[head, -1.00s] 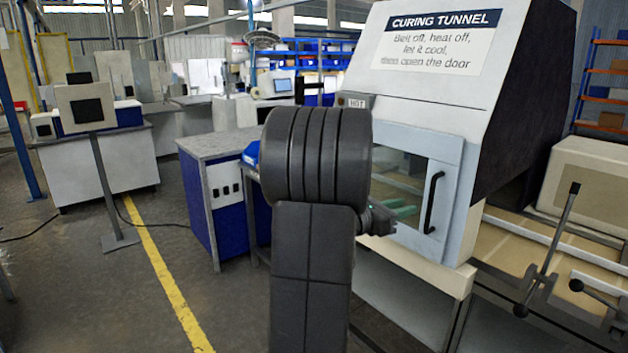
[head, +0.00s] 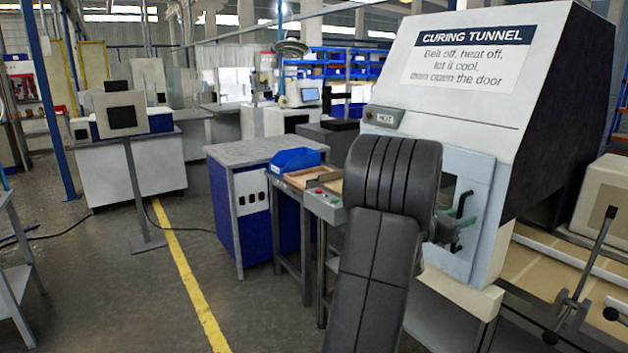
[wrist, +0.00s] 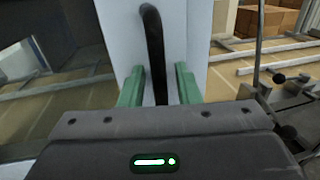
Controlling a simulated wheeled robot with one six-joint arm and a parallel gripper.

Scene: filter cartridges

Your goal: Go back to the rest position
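My gripper (head: 452,238) is at the front of the curing tunnel (head: 520,150), partly hidden behind my own dark arm in the head view. In the wrist view my gripper (wrist: 158,72) has its two green fingers apart. The dark upright door handle (wrist: 155,45) shows between them, with a gap on each side. The handle (head: 464,204) also shows in the head view on the pale tunnel door (head: 478,180). No cartridge shows in the gripper.
A small control stand with buttons (head: 326,204), a blue bin (head: 295,160) and a grey-topped blue cabinet (head: 240,215) stand left of the tunnel. A lever (head: 590,265) rises at the right. The floor by the yellow line (head: 190,285) is clear.

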